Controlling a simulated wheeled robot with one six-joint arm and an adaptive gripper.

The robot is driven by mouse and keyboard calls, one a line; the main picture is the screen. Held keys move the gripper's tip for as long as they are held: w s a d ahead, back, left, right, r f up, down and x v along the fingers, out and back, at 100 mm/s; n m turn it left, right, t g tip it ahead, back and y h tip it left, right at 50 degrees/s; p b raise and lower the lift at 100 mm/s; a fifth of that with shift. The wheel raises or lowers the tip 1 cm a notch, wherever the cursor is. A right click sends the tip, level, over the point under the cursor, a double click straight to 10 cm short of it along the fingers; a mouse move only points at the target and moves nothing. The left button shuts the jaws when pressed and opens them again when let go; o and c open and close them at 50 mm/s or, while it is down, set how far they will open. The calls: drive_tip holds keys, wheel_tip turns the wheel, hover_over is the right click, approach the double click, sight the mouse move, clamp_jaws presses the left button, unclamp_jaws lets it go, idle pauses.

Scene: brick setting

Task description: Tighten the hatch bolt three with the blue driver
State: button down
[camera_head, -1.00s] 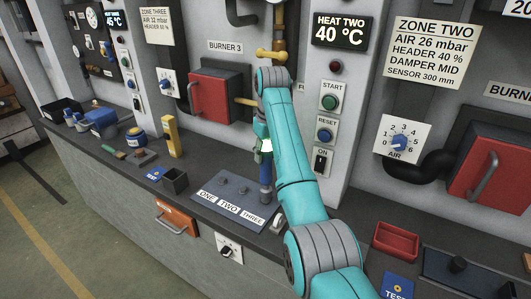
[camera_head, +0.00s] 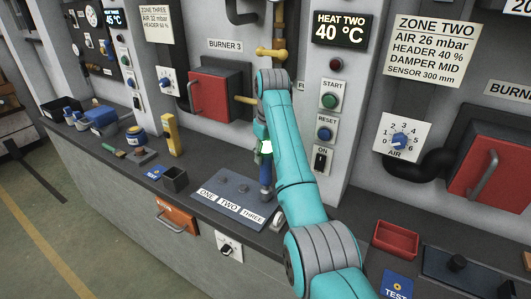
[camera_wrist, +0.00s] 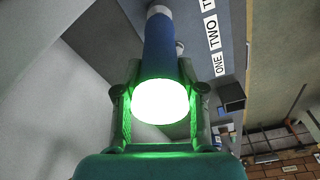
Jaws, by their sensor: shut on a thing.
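The blue driver (camera_head: 265,176) stands upright over the right end of the hatch plate (camera_head: 222,184), by the label THREE (camera_head: 253,218). Its lower end is at or just above the plate; I cannot tell whether it touches bolt three, which is hidden. My gripper (camera_head: 264,147) is shut on the driver, partly hidden behind my arm. In the wrist view the driver (camera_wrist: 160,50) runs away from between the two fingers (camera_wrist: 160,105), with a bright white glowing end towards the camera and green light on the fingers. Labels ONE and TWO also show there.
An orange drawer front (camera_head: 177,216) and a rotary switch (camera_head: 229,245) are below the counter edge. A dark open box (camera_head: 175,180) and a yellow block (camera_head: 172,135) stand left of the plate. A red tray (camera_head: 396,240) lies right of my arm. Burner 3's red door (camera_head: 209,97) is behind.

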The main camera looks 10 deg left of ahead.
sight(265, 144)
drive_tip(key=shift+f, duration=0.9)
idle(1.1)
drive_tip(key=shift+r, duration=0.1)
drive_tip(key=shift+r, duration=3.5)
